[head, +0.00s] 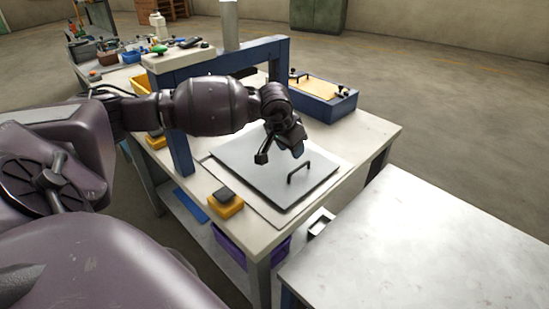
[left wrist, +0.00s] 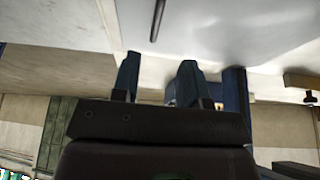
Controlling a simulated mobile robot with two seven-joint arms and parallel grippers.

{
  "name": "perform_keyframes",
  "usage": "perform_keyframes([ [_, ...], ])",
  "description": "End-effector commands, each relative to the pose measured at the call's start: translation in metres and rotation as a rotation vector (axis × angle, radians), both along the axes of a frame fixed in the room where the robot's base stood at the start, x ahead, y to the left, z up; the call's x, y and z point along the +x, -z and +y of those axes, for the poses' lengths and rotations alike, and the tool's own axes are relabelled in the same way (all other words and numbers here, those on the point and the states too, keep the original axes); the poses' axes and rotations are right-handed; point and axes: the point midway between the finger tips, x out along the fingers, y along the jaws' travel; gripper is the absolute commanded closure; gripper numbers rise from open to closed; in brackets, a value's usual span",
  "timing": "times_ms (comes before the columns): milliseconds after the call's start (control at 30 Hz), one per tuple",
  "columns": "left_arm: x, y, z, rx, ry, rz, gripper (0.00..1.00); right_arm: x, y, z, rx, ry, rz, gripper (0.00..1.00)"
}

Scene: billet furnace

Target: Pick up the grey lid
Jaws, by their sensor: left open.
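The grey lid (head: 245,153) is a flat square plate lying on a larger pale sheet on the workbench in the head view. Its dark bar handle (head: 300,171) stands up near its right side. My left gripper (head: 298,150) hangs over the lid, just behind the handle and apart from it. In the left wrist view, the two fingers (left wrist: 157,80) are spread with nothing between them. The handle (left wrist: 157,20) shows beyond them against the lid's bright surface (left wrist: 215,30). My arm hides part of the lid's back edge. My right gripper is not seen.
A blue gantry frame (head: 180,150) stands over the bench behind my arm. A blue box (head: 325,103) sits at the back right. A yellow block (head: 226,203) is left of the lid. A bare metal table (head: 430,245) stands front right.

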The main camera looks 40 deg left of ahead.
Motion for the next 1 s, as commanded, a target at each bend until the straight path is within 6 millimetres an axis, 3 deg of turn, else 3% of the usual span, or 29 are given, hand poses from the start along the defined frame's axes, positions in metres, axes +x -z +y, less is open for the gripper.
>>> perform_keyframes([
  [233,0.013,0.035,-0.002,-0.005,-0.001,0.003,0.60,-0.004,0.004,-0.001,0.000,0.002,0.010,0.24],
  [1000,0.037,0.094,-0.008,-0.006,-0.001,0.001,0.60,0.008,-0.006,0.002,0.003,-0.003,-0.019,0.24],
])
